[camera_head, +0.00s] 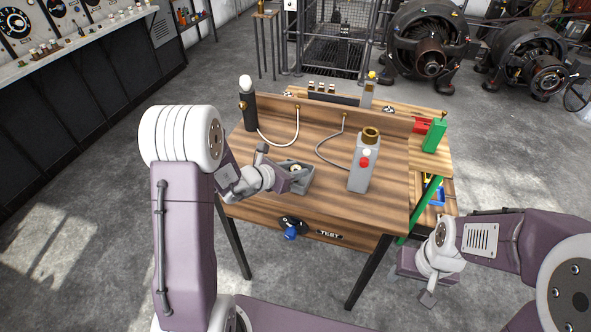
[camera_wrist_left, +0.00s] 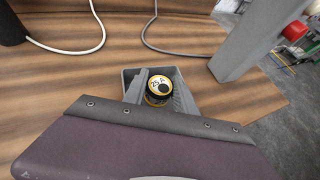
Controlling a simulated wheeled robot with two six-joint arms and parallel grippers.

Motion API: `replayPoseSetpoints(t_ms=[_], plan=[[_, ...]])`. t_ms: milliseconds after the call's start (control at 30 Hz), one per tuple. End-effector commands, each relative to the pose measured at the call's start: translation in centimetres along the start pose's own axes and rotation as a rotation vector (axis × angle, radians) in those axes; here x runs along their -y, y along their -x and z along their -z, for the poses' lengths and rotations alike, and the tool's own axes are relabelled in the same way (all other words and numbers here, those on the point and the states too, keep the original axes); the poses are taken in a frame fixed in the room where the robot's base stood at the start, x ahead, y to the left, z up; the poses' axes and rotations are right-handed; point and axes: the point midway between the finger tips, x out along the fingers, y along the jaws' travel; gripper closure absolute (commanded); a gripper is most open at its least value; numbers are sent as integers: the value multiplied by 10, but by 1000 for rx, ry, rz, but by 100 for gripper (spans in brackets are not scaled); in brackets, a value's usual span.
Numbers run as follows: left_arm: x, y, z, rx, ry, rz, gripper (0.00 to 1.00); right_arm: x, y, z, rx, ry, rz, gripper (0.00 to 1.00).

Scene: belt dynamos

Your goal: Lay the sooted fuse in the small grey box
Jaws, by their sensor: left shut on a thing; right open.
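The fuse (camera_wrist_left: 158,84) has a pale top marked "25 A", a yellow ring and a dark spot. My left gripper (camera_head: 292,174) is shut on it, with a grey finger on either side in the left wrist view. The small grey box (camera_head: 308,184) stands open on the wooden bench, and its rim also shows in the left wrist view (camera_wrist_left: 130,73). The fuse is over or within the box opening; I cannot tell whether it touches the bottom. My right gripper (camera_head: 428,297) is open, low beside the bench's right side.
A grey post with a brass socket and a red button (camera_head: 362,165) stands right of the box. A black lamp holder with a white bulb (camera_head: 248,105) is at the left back. Cables lie behind. A green block (camera_head: 435,135) and red part (camera_head: 421,125) sit at the right.

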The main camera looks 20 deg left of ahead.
Motion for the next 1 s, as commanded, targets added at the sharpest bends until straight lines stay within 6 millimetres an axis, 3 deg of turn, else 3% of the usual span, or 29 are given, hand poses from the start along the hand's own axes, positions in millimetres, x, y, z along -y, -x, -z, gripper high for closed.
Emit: replayPoseSetpoints(t_ms=[67,100,533,1000], plan=[[0,-2,3,0,0,0,100,0,-5,0,0,0,0,45],[0,-1,2,0,0,0,58,0,-2,0,0,0,0,45],[0,5,-3,0,1,-1,58,0,4,0,0,0,0,45],[-2,102,-3,1,1,-5,58,0,11,1,0,0,0,45]])
